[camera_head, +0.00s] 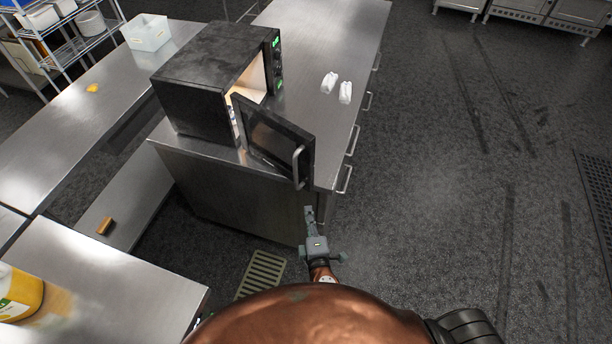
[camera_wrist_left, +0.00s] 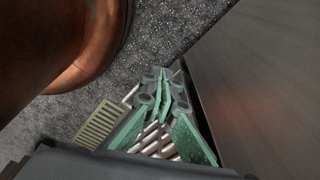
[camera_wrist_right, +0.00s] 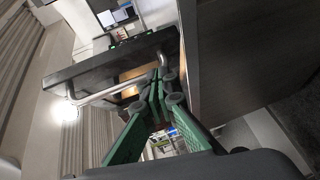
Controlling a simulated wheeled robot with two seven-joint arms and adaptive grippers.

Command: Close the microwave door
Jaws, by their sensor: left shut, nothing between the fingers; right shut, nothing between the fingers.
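The black microwave (camera_head: 195,95) stands on a steel counter, its lit opening facing right. Its door (camera_head: 272,135) is open, swung out over the counter's front edge, with a silver handle (camera_head: 299,165) on its free side. My right gripper (camera_head: 309,214) is shut and empty, just below the door's handle end in the picture; contact cannot be told. In the right wrist view its closed fingers (camera_wrist_right: 160,78) point up toward the door, close to the silver handle (camera_wrist_right: 100,95). My left gripper (camera_wrist_left: 164,75) is shut and empty, low beside a steel surface, and hidden in the head view.
Two small white items (camera_head: 337,87) lie on the steel counter (camera_head: 325,35) right of the microwave. The counter's drawer handles (camera_head: 344,180) stick out on its right side. Another steel table (camera_head: 95,280) with a yellow container (camera_head: 18,293) is at the lower left. Open floor lies right.

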